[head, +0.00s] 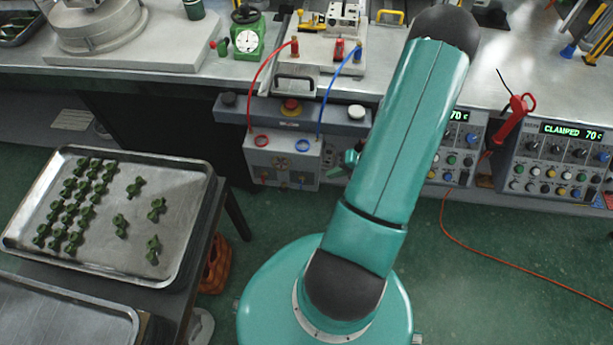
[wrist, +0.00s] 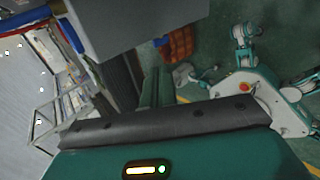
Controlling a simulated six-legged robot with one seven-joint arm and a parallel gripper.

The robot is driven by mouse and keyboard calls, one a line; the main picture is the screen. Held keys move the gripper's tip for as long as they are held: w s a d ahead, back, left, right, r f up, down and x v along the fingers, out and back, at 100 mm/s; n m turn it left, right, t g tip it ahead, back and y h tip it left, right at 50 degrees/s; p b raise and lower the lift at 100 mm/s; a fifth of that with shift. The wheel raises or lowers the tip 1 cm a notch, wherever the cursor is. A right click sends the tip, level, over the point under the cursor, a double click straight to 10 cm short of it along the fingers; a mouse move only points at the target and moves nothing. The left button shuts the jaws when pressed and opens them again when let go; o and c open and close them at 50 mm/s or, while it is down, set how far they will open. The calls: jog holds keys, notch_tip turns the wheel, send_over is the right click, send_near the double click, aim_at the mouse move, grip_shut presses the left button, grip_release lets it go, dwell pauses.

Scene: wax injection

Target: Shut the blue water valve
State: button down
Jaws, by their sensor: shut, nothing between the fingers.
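A pale grey box (head: 284,160) stands below the bench front, with a red hose and a blue hose (head: 333,88) running down to it. A small blue fitting (head: 301,181) shows low on its front. I cannot tell for sure whether it is the blue water valve or how it is turned. My gripper (wrist: 157,72) shows in the wrist view as two narrow green fingers, close together and empty, beyond a dark bar. In the head view my arm hides most of it; a small teal part shows just right of the box.
A tray (head: 185,172) of green parts stands at left. A grey button bar (head: 338,122) with a red stop button (head: 291,106) is above the box. Control panels (head: 555,160) are at right, with an orange cable on the floor. Green floor (head: 500,270) is open at lower right.

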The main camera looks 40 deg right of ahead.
aim_at(301, 183)
jog(key=shift+f+m, duration=0.3)
jog(key=shift+f, duration=0.05)
jog(key=shift+a+f, duration=0.1)
jog(key=x, duration=0.9)
jog(key=shift+w+f, duration=0.2)
jog(key=shift+w, duration=0.1)
